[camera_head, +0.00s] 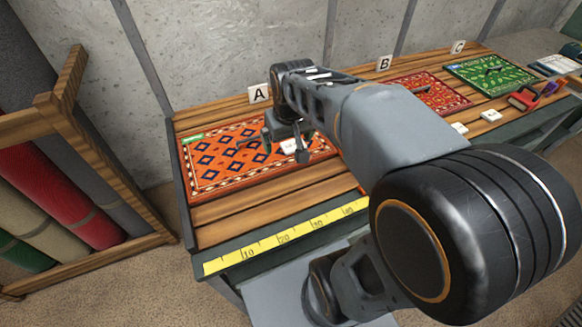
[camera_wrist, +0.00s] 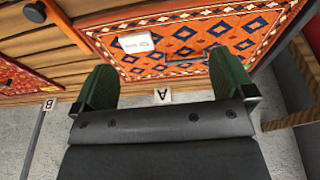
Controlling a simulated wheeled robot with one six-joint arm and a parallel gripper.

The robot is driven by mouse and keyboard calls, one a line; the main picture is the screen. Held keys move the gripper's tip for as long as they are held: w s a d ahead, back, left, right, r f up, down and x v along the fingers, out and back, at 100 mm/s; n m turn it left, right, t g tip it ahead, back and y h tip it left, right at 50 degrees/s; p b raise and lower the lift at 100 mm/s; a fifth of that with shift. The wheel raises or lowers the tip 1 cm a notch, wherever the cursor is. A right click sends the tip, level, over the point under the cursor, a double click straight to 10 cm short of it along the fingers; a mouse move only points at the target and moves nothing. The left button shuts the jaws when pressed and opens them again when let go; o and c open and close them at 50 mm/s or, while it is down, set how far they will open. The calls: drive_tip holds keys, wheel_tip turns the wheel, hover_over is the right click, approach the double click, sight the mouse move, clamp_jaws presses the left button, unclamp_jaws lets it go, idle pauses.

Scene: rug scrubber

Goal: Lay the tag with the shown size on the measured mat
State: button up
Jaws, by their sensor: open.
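In the head view the tag (camera_head: 289,147) shows among my fingers. My gripper (camera_head: 286,153) is open above the mat's right part. In the wrist view its two green fingers (camera_wrist: 163,62) stand wide apart, with nothing between them; the tag appears beyond the fingertips.
A red mat (camera_head: 450,104) lies at sign B, and a green mat (camera_head: 470,72) at sign C. Two white tags (camera_head: 460,128) (camera_head: 490,115) lie before them. A yellow measuring strip (camera_head: 265,244) runs along the bench front. A rack of rolled rugs (camera_head: 70,195) stands left.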

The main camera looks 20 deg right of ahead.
drive_tip(key=s+a+f+t, duration=0.1)
drive_tip(key=s+a+f, duration=0.1)
drive_tip(key=s, duration=0.6)
drive_tip(key=shift+a, duration=0.45)
drive_tip(key=shift+s, duration=0.15)
